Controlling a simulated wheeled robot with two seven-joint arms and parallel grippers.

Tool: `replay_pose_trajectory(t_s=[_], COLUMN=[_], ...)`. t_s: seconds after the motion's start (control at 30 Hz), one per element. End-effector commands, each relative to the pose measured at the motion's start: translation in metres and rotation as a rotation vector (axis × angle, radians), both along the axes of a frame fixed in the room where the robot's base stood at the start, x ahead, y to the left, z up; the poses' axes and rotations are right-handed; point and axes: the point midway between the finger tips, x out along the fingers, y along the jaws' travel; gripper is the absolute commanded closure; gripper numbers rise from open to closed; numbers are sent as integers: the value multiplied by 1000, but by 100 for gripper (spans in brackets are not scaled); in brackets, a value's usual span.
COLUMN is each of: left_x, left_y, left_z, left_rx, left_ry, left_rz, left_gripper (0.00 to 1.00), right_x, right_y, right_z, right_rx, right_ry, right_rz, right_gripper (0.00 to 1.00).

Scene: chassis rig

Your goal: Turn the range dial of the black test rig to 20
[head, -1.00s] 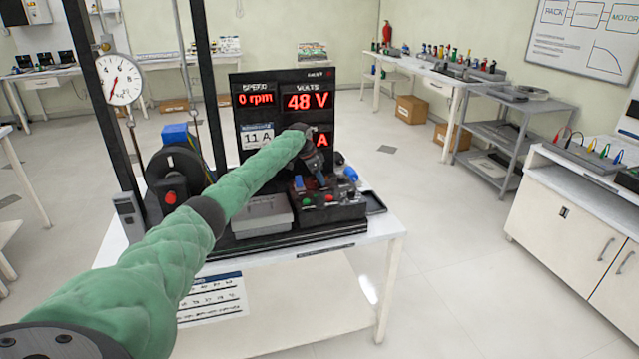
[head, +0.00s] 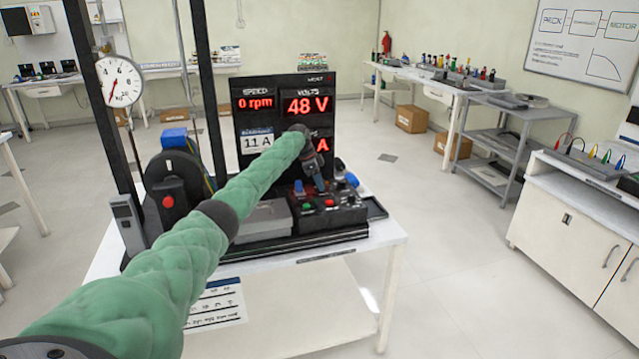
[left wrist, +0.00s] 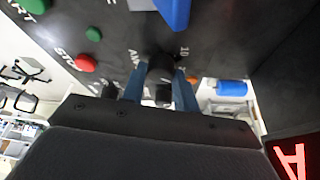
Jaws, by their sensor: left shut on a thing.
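The black test rig (head: 262,90) stands on a white table, with red displays reading 0 rpm and 48 V. Its control box (head: 340,216) sits at the front right. My left gripper (head: 320,186) reaches down onto this box. In the left wrist view its two blue fingers (left wrist: 159,88) are shut on a black dial (left wrist: 160,66), one on each side. Lettering that looks like AMPS and a 10 show beside the dial. The dial's pointer and most of its scale are hidden. My right gripper is not in view.
A blue knob (left wrist: 174,10), a red stop button (left wrist: 85,63) and a green button (left wrist: 93,34) are near the fingers. A motor drum (head: 175,180) and a hanging scale (head: 120,81) stand left. The floor right of the table is clear.

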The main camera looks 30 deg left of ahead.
Motion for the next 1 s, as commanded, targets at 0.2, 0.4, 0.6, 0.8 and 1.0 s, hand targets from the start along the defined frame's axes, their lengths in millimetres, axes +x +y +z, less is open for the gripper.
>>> replay_pose_trajectory(t_s=[0.2, 0.4, 0.6, 0.8, 1.0], left_x=[0, 0, 0, -5, -12], left_y=[1, 0, 1, 9, 19], left_z=[1, 0, 2, 22, 51], left_rx=[1, 1, 1, 1, 2], left_ry=[-2, -1, -2, -3, -3], left_rz=[1, 0, 1, 0, 2], left_gripper=[60, 48, 48, 48, 48], right_x=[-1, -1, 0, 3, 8], right_y=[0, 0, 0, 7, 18], right_z=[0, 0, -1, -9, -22], right_rx=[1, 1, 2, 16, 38], right_ry=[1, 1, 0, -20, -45], right_rz=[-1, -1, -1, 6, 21], right_gripper=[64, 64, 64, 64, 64])
